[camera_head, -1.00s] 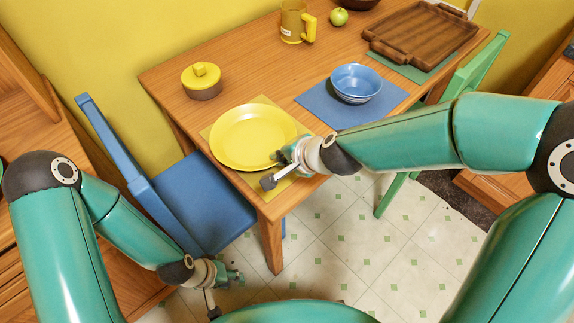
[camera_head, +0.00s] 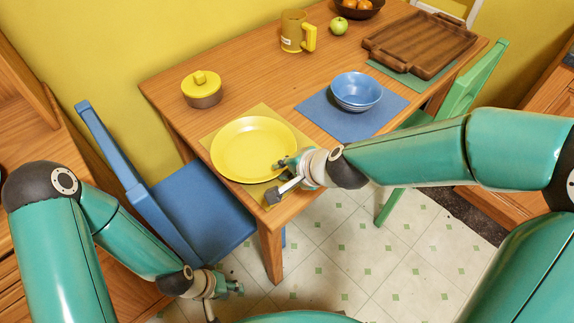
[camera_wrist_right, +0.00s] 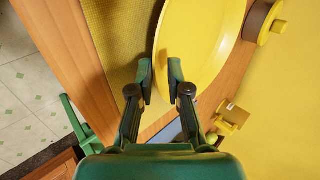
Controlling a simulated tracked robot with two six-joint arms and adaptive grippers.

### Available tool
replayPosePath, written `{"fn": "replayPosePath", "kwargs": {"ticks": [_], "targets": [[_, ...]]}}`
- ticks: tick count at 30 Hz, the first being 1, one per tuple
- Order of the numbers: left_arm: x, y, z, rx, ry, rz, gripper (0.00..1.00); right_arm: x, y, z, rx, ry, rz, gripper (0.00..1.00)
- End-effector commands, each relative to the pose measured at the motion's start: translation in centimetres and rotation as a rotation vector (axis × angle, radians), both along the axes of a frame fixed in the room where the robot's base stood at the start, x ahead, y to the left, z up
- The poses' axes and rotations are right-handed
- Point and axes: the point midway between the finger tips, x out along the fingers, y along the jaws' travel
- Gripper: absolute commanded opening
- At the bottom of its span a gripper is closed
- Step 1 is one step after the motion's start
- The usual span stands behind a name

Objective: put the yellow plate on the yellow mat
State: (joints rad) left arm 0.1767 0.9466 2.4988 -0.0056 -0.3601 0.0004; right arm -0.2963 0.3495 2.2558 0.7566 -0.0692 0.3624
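The yellow plate (camera_head: 250,148) lies flat over the yellow mat (camera_head: 208,136), with mat corners showing around it. I cannot tell for sure whether its whole base touches the mat. My right gripper (camera_head: 281,166) is at the plate's near right rim. In the right wrist view, the fingers (camera_wrist_right: 160,80) are close together on either side of the rim of the plate (camera_wrist_right: 205,45), and the mat (camera_wrist_right: 125,50) shows to the left. My left gripper (camera_head: 228,285) hangs low, off the table and away from the plate; its fingers are too small to read.
A yellow-lidded pot (camera_head: 202,92) stands behind the plate. A blue bowl (camera_head: 356,90) sits on a blue mat (camera_head: 345,125) to the right. A yellow mug (camera_head: 292,32), a green apple (camera_head: 339,25) and a wooden tray (camera_head: 420,42) are farther back. A blue chair (camera_head: 200,205) stands at left.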

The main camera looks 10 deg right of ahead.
Motion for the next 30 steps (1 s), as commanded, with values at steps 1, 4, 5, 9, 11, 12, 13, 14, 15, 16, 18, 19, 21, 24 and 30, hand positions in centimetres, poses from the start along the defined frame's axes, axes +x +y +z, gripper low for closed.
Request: {"fn": "replayPosePath", "kwargs": {"ticks": [1,4,5,9,11,12,13,14,15,16,18,19,21,24,30], "targets": [[0.0,0.0,0.9,0.000,0.000,0.000,0.40,-0.5,-0.4,1.2,0.002,-0.001,-0.002,0.17],[0.0,0.0,2.0,0.000,0.000,0.000,0.40,-1.5,-1.2,2.8,0.002,-0.003,-0.003,0.17],[0.0,0.0,2.4,0.000,0.000,0.000,0.40,-1.9,-1.4,3.3,0.002,-0.001,-0.003,0.17],[0.0,0.0,3.9,0.000,0.000,0.000,0.40,-3.4,-2.6,5.4,0.002,-0.001,-0.004,0.17],[0.0,0.0,4.5,0.000,0.000,0.000,0.40,-4.0,-3.0,6.1,0.002,-0.001,-0.004,0.17],[0.0,0.0,4.8,0.000,0.000,0.000,0.40,-4.3,-3.2,6.6,0.002,-0.001,-0.004,0.17],[0.0,0.0,5.0,0.000,0.000,0.000,0.40,-4.6,-3.4,6.8,0.001,-0.002,-0.003,0.17],[0.0,0.0,5.1,0.000,0.000,0.000,0.40,-4.8,-3.5,7.0,0.002,0.000,-0.003,0.17],[0.0,0.0,5.3,0.000,0.000,0.000,0.40,-5.0,-3.7,7.3,0.002,0.000,-0.003,0.17],[0.0,0.0,5.4,0.000,0.000,0.000,0.40,-5.2,-3.8,7.4,0.002,-0.001,-0.003,0.17],[0.0,0.0,5.6,0.000,0.000,0.000,0.40,-5.4,-4.0,7.6,0.002,0.000,-0.002,0.17],[0.0,0.0,5.6,0.000,0.000,0.000,0.40,-5.5,-4.0,7.6,-0.001,-0.001,0.001,0.17],[0.0,0.0,5.6,0.000,0.000,0.000,0.40,-5.6,-4.1,7.7,-0.015,-0.011,0.020,0.17],[0.0,0.0,5.5,0.000,0.000,0.000,0.40,-5.6,-4.0,7.6,-0.020,-0.014,0.027,0.17],[0.0,0.0,5.5,0.000,0.000,0.000,0.40,-5.6,-4.1,7.6,-0.019,-0.015,0.027,0.17]]}}
